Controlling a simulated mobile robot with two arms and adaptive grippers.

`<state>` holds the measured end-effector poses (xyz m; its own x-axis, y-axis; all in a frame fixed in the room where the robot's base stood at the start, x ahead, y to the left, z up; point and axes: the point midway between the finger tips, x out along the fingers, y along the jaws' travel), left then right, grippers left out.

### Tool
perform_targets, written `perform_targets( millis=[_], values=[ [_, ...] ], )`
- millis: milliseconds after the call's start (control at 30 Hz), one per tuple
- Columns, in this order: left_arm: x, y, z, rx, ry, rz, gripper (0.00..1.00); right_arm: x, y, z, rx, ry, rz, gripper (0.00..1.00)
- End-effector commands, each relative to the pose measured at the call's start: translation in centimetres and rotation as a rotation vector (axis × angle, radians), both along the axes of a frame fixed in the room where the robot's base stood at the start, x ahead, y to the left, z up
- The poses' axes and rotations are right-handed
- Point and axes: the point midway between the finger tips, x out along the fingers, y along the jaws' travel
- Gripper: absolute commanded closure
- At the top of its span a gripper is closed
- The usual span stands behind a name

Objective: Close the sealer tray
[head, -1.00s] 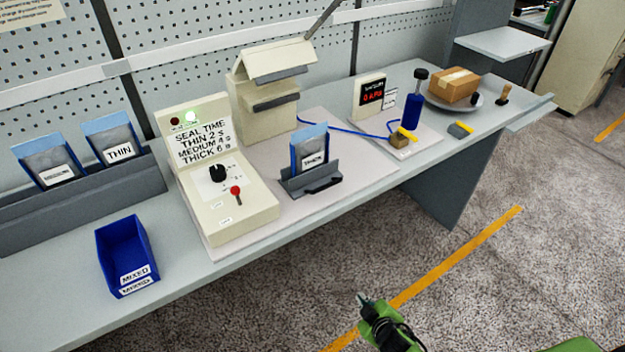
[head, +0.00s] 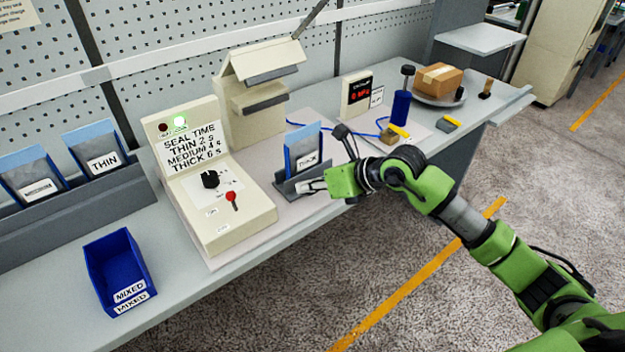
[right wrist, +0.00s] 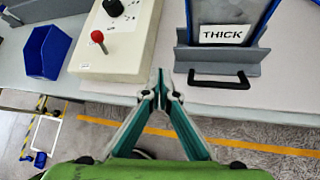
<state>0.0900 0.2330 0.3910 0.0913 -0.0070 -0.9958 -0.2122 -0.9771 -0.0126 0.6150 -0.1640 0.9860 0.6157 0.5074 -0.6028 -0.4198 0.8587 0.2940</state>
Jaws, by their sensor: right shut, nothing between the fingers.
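The grey sealer tray (head: 283,189) stands out in front of the cream sealer (head: 252,124) and holds a blue-edged pouch marked THICK (head: 303,150) upright. My right gripper (head: 304,187) is shut and empty at the front of the tray, hiding part of it in the head view. In the right wrist view, the closed fingertips (right wrist: 163,76) are just left of the tray's black handle (right wrist: 219,80). The tray's grey front (right wrist: 222,62) shows beyond them; I cannot tell whether they touch it. My left gripper is not in view.
The control box (head: 216,200) with a dial and red lever stands left of the tray. A blue MIXED bin (head: 118,275) is at the bench's left front. The blue pump-like cylinder (head: 400,108) and cardboard box (head: 439,77) stand to the right.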

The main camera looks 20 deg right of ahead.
Motion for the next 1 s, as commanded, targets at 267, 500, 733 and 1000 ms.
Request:
perform_targets(
  millis=[267,500,733,1000],
  values=[
    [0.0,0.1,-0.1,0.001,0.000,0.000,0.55,1.6,-7.3,0.6,-0.313,-0.021,-0.089,1.00],
    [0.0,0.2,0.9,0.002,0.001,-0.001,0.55,3.5,-6.6,-1.2,-0.316,-0.018,-0.091,1.00],
    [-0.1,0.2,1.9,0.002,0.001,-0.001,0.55,6.1,-5.7,-4.0,-0.315,-0.019,-0.092,1.00],
    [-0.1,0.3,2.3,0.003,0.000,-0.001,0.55,7.9,-5.1,-6.0,-0.315,-0.021,-0.091,1.00]
  ],
)
